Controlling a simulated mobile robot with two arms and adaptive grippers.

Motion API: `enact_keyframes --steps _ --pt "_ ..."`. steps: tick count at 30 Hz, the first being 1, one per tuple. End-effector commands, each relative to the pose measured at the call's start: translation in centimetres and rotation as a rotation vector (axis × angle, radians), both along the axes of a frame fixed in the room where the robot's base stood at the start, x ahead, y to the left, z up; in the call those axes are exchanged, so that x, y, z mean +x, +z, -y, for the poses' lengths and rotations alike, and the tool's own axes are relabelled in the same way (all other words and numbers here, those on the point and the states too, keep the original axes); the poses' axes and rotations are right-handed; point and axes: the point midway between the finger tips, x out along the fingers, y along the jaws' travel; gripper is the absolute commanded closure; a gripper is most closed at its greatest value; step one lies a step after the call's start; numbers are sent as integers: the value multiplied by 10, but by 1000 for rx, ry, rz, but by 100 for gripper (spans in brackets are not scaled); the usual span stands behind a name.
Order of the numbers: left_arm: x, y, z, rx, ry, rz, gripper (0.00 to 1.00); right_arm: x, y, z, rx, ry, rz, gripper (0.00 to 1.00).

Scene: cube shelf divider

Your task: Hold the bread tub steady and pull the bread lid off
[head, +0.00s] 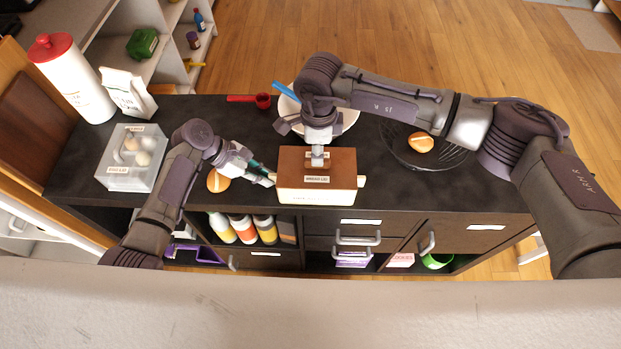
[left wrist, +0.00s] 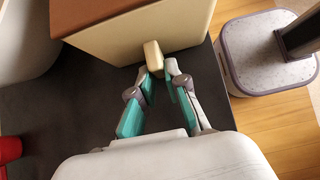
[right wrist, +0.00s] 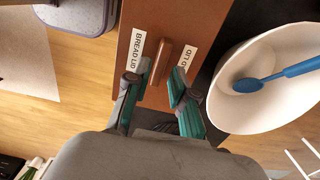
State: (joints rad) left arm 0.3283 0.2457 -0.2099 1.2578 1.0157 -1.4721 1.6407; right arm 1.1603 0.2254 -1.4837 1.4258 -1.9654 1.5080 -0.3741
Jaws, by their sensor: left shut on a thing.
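The cream bread tub (head: 316,197) stands near the front edge of the dark counter, with its brown bread lid (head: 340,160) on top. The tub also shows in the left wrist view (left wrist: 140,35). My left gripper (head: 270,178) is at the tub's left side, shut on its small cream side handle (left wrist: 153,55). My right gripper (head: 318,150) is above the lid, pointing down. In the right wrist view its fingers are apart, on either side of the lid's brown handle (right wrist: 163,62). The fingers partly hide the lid labels.
A white bowl (head: 350,116) with a blue spoon (head: 285,92) stands behind the tub. A bun (head: 218,181) lies left of it, and a wire basket (head: 440,158) with another bun (head: 420,142) lies right.

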Motion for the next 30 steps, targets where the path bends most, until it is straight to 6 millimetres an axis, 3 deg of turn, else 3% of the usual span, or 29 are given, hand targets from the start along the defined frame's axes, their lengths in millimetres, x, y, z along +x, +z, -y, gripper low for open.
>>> enact_keyframes --steps 9,23,27,30 --pt "0 1 0 -2 0 1 100 0 -27 0 0 1 0 76" --pt "0 1 0 -1 0 1 100 0 -30 0 0 1 1 76" --pt "0 1 0 -1 0 1 100 0 -30 0 0 1 1 98" --pt "0 1 0 -1 0 1 100 0 -30 0 0 1 1 100"
